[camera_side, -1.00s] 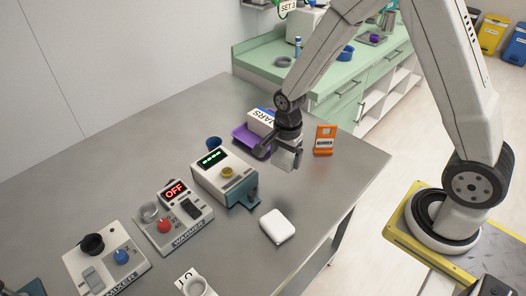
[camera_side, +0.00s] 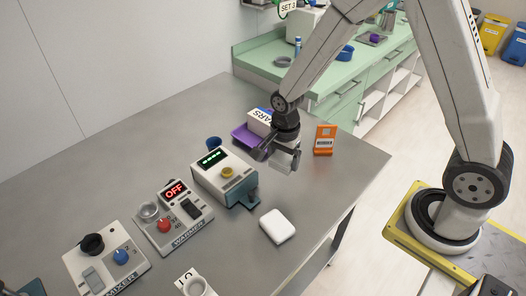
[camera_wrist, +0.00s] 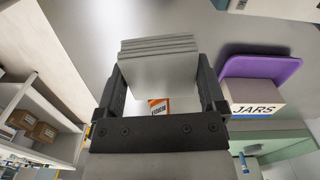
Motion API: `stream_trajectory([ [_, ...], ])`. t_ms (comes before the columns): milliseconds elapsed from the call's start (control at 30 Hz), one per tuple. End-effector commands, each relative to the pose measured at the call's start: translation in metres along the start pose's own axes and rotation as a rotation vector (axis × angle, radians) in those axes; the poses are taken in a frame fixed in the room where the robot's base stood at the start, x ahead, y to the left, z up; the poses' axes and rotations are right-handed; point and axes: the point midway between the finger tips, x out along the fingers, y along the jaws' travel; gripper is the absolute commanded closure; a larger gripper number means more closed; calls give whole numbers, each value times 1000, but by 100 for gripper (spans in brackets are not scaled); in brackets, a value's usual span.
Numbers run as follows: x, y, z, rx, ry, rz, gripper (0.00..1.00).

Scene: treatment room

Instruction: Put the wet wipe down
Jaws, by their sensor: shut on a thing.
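The wet wipe is a pale grey, folded, layered pad (camera_wrist: 158,64) between the two dark fingers of my gripper (camera_wrist: 160,88) in the wrist view. In the side view the wipe (camera_side: 286,160) shows as a light block at the fingers, above the steel table (camera_side: 318,190). My gripper (camera_side: 278,153) is shut on it and points down. The wipe appears clear of the table top.
A purple tray (camera_side: 243,136) with a white JARS box (camera_side: 260,119) is just left of my gripper. A device with a green display (camera_side: 222,178) stands nearer the camera. A white rounded pad (camera_side: 277,226) lies near the table edge. Bare table lies between it and the packet.

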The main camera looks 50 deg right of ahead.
Motion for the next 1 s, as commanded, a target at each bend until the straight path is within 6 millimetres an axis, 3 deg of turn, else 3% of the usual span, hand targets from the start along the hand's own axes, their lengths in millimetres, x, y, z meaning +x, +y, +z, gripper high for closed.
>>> stream_trajectory([
  [367,-12,20,75,-203,0,-2,65],
  [700,-22,58,144,-417,0,-2,65],
  [1000,-29,94,184,-573,0,-2,65],
])
